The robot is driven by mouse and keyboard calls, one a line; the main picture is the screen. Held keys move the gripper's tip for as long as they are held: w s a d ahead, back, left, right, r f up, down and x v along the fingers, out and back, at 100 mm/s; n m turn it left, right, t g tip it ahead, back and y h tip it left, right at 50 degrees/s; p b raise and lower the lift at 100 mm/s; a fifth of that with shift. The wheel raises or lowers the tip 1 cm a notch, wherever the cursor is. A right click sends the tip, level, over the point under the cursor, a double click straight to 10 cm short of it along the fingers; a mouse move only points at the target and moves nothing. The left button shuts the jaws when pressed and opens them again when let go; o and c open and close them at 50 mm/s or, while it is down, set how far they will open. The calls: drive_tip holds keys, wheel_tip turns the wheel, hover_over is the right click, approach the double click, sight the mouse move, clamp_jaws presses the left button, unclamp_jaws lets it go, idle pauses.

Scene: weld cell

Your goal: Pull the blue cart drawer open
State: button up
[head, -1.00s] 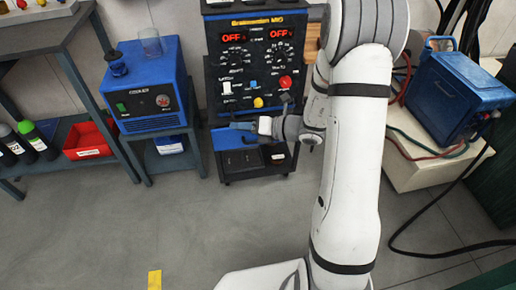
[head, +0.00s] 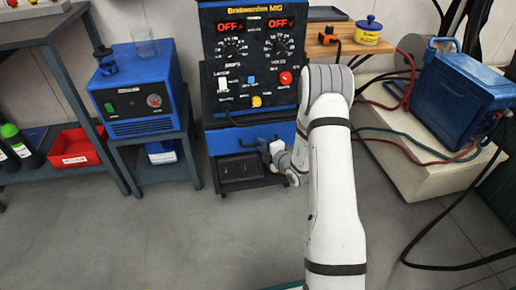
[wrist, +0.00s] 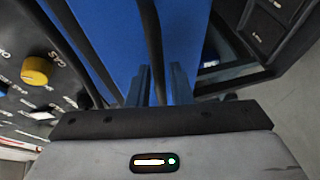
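The blue cart drawer (head: 226,143) is a wide blue front below the control panel of the black welder cart. It looks closed in the head view. Its dark bar handle (wrist: 151,35) runs across the blue front in the wrist view, where the drawer front (wrist: 185,35) fills the upper middle. My gripper (wrist: 160,75) has its two blue fingers on either side of the bar, with a gap visible on the right side. In the head view my gripper (head: 266,146) is at the right half of the drawer, and my wrist hides part of that end.
The welder panel (head: 250,60) with knobs is right above the drawer. A black lower shelf (head: 240,168) is beneath it. A blue box (head: 140,100) on a stand is at left, a blue cooler (head: 460,95) at right. The floor in front is clear.

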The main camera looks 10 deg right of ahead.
drive_tip(key=shift+w+a+f, duration=0.1)
drive_tip(key=shift+w+a, duration=0.15)
drive_tip(key=shift+w, duration=0.25)
drive_tip(key=shift+c, duration=0.2)
clamp_jaws()
